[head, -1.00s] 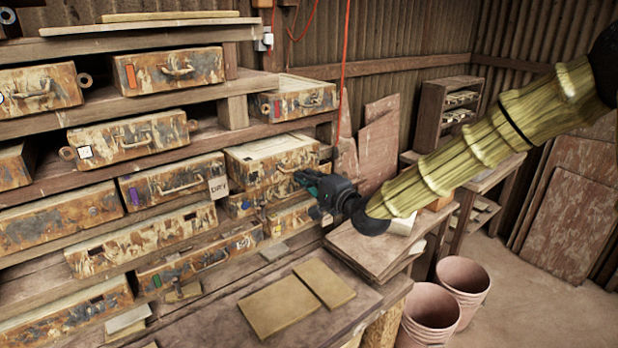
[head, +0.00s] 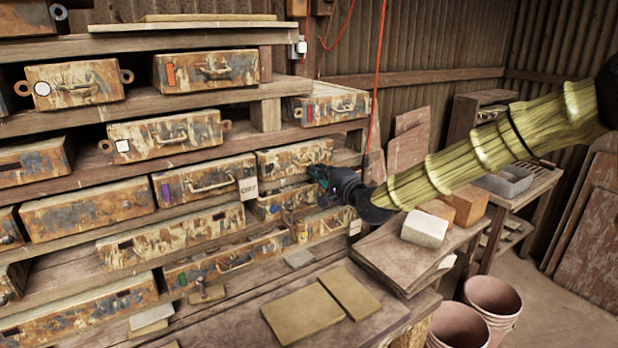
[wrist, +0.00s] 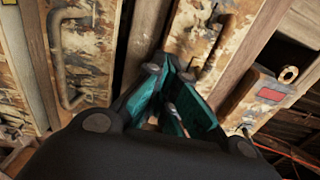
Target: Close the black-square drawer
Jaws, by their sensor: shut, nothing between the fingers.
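The drawer that moved (head: 290,157) is rust-stained and cream, with a bar handle, in the middle tier just left of my gripper. Its front now sits about level with its neighbours and its top no longer shows. I cannot make out a black square on it; it is the likely task drawer. My gripper (head: 322,178) has teal fingers and is shut and empty, at the lower right of this drawer's front. In the wrist view, the shut fingers (wrist: 182,105) overlap a drawer front with a handle (wrist: 215,45); whether they touch it, I cannot tell.
A white-square drawer (head: 165,136) and a white-circle drawer (head: 75,83) stick out above left. A purple-marked drawer (head: 205,180) is left. A red-marked drawer (head: 332,106) is above. The bench (head: 235,322) holds flat tiles (head: 303,311). Buckets (head: 492,297) stand at right.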

